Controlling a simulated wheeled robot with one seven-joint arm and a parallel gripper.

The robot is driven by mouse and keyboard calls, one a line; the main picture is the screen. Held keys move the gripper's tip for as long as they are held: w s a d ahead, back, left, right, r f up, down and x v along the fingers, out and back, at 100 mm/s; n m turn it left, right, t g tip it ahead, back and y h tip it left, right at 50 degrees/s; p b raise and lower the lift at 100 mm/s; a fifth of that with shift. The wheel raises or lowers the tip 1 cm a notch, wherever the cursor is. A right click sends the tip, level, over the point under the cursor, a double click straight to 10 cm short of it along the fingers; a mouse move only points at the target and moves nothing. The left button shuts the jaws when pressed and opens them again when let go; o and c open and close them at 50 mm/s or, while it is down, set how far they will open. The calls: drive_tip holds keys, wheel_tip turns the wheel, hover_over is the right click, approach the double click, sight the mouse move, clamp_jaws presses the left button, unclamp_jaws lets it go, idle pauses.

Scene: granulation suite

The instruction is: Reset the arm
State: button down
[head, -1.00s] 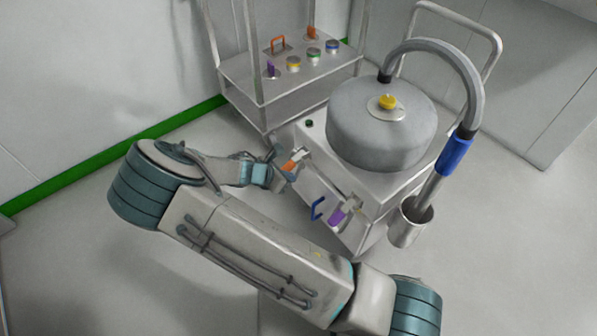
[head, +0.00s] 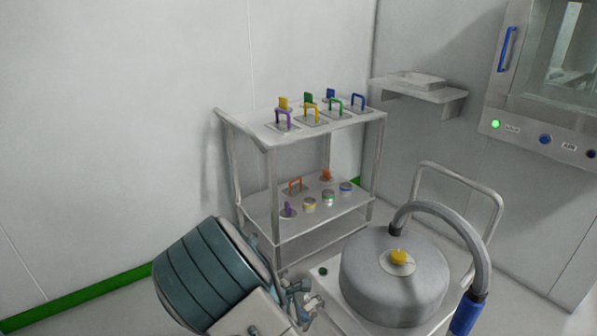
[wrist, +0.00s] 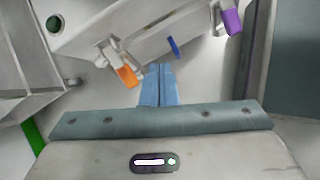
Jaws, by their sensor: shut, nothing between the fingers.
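My gripper shows in the wrist view (wrist: 159,84), with its two blue fingers together and nothing between them. It points toward the side of a wheeled unit with a grey round drum (head: 395,275). On that side, in the wrist view, are an orange-tipped latch (wrist: 127,76), a blue handle (wrist: 173,47) and a purple-tipped latch (wrist: 232,21). The fingertips appear close to the orange latch; I cannot tell whether they touch. In the head view my arm fills the lower middle and the fingertips are hidden or too small to make out.
A two-shelf trolley (head: 262,203) with coloured handles and small jars stands behind the drum unit. A wall shelf (head: 425,92) and a cabinet with a blue handle (head: 508,48) are at the right. A hose with a blue grip (head: 467,314) curves beside the drum. Clear floor lies at lower left.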

drive_tip(key=s+d+r+m+y+p, duration=0.2)
drive_tip(key=s+d+r+m+p, duration=0.2)
drive_tip(key=r, duration=1.1)
drive_tip(key=s+d+r+m+y+p, duration=0.2)
drive_tip(key=s+d+r+m+p, duration=0.3)
drive_tip(key=r, duration=1.1)
drive_tip(key=s+d+r+m+y+p, duration=0.2)
drive_tip(key=s+d+r+m+p, duration=0.3)
drive_tip(key=s+r+m+p, duration=0.4)
wheel_tip(320, 180, up, 6)
drive_tip(key=m+p, duration=0.2)
drive_tip(key=p, duration=0.1)
drive_tip(key=shift+s+r, duration=0.25)
drive_tip(key=shift+s, duration=0.15)
drive_tip(key=shift+d, duration=0.1)
